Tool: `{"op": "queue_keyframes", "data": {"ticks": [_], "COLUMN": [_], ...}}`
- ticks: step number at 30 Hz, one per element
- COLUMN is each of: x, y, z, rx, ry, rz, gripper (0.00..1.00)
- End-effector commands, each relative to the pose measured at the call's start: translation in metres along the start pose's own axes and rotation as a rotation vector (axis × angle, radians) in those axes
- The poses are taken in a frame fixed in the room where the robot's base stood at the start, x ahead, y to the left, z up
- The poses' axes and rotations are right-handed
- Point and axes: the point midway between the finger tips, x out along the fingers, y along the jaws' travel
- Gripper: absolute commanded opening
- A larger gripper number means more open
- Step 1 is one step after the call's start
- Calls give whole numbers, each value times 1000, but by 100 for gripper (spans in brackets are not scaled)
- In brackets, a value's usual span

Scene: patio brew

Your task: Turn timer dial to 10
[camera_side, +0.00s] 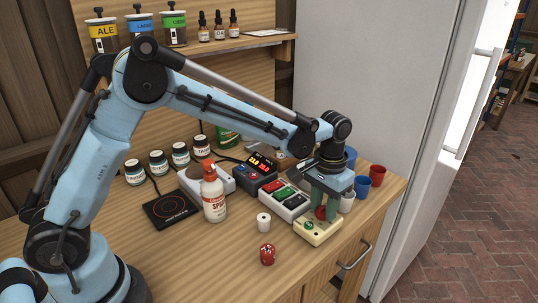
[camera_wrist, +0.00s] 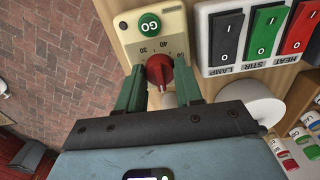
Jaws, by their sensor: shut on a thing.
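The timer (camera_side: 318,232) is a cream box at the right front of the table. The dial's pointer and the 10 mark cannot be made out. In the side view my gripper (camera_side: 325,202) mostly hides the dial.
A switch box (camera_side: 285,200) with black, green and red rockers stands beside the timer. Blue and red cups (camera_side: 377,175) are behind on the right. The table edge is close to the timer.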

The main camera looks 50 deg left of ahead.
Motion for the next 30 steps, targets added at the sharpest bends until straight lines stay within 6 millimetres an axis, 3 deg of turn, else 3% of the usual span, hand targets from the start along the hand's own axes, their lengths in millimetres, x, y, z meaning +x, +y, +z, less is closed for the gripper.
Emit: {"op": "queue_keyframes", "data": {"ticks": [30], "x": [0], "y": [0], "z": [-1], "rx": [743], "ry": [1], "rz": [-1], "gripper": [5]}}
